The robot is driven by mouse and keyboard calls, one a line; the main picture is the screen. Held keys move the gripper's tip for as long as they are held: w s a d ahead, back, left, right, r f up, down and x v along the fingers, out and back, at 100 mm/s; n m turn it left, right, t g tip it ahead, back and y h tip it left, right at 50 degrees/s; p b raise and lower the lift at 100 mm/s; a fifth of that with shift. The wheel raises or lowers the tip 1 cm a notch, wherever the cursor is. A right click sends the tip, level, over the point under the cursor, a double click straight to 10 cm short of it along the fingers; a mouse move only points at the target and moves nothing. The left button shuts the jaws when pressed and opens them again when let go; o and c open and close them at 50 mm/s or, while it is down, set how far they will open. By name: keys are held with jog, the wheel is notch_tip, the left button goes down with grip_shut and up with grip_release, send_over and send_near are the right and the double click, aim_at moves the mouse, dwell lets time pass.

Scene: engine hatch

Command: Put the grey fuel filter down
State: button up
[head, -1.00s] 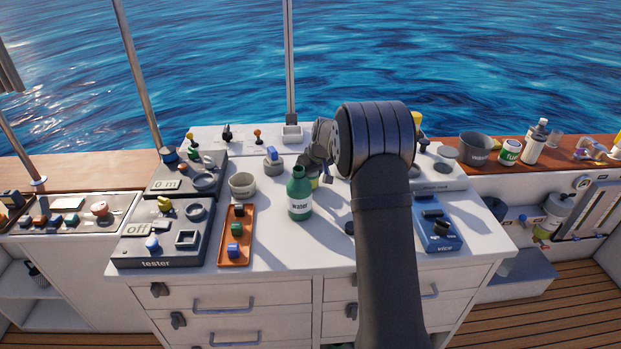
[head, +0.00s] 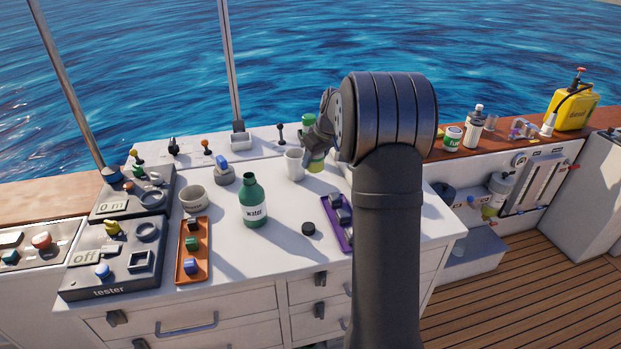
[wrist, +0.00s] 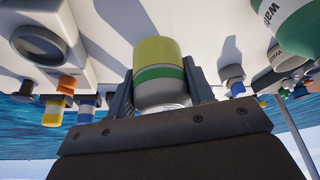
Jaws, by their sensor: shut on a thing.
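My gripper (wrist: 160,90) is shut on a cylinder (wrist: 158,68) with a yellow end, a green band and a pale part between the jaws. My arm hides part of the worktop to the right.
A green water bottle (head: 253,203), black cap (head: 308,229), orange tray (head: 193,267) and purple tray (head: 347,236) stand in front. A beige cup (head: 193,199) and the tester (head: 115,260) are at left.

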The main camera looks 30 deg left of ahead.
jog(key=w+d+m, duration=0.2)
jog(key=w+d, duration=0.5)
jog(key=d, duration=0.5)
jog(key=shift+t, duration=0.4)
jog(key=a+f, duration=0.2)
jog(key=a, duration=0.1)
jog(key=a+f, duration=0.2)
jog(key=a, duration=0.2)
jog(key=a+f, duration=0.3)
jog(key=a, duration=0.1)
jog(key=shift+s+a, duration=0.2)
jog(key=shift+s, duration=0.1)
jog(key=shift+f, duration=1.85)
jog(key=shift+f, duration=0.15)
jog(key=o, duration=1.1)
jog(key=v, duration=1.2)
jog(key=shift+a+r, duration=0.1)
jog(key=shift+r, duration=0.1)
